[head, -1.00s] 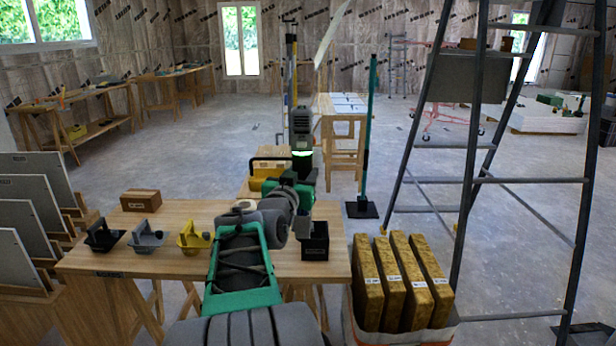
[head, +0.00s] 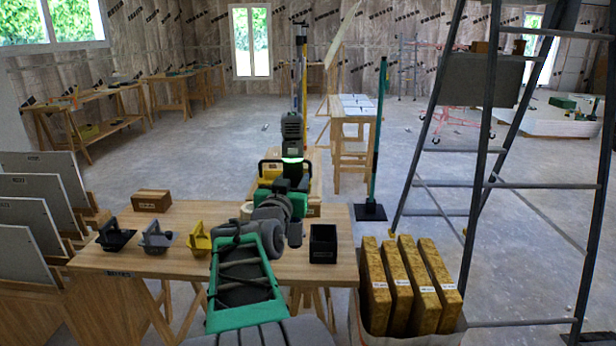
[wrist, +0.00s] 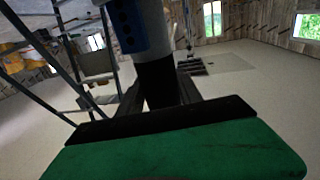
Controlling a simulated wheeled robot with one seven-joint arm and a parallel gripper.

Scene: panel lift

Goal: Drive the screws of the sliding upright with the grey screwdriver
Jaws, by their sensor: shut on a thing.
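My gripper (wrist: 158,95) is shut on the black handle (wrist: 155,75) of a tool with a grey-blue body (wrist: 140,25) in the wrist view. This tool appears to be the grey screwdriver; its tip is out of that view. In the head view, a dark grey body (head: 291,126) stands above my wrist, over the far side of the front table; the fingers are hidden. Behind it rises a tall pole with a black top (head: 301,32) and yellow stripe. I cannot tell whether it is the sliding upright. No screws can be made out.
The front wooden table (head: 130,262) bears a black (head: 115,236), a grey (head: 157,237) and a yellow handled tool (head: 200,240), a brown block (head: 151,201) and a black open box (head: 323,244). A teal pole (head: 378,130) and a ladder (head: 478,150) stand right. Middle floor is clear.

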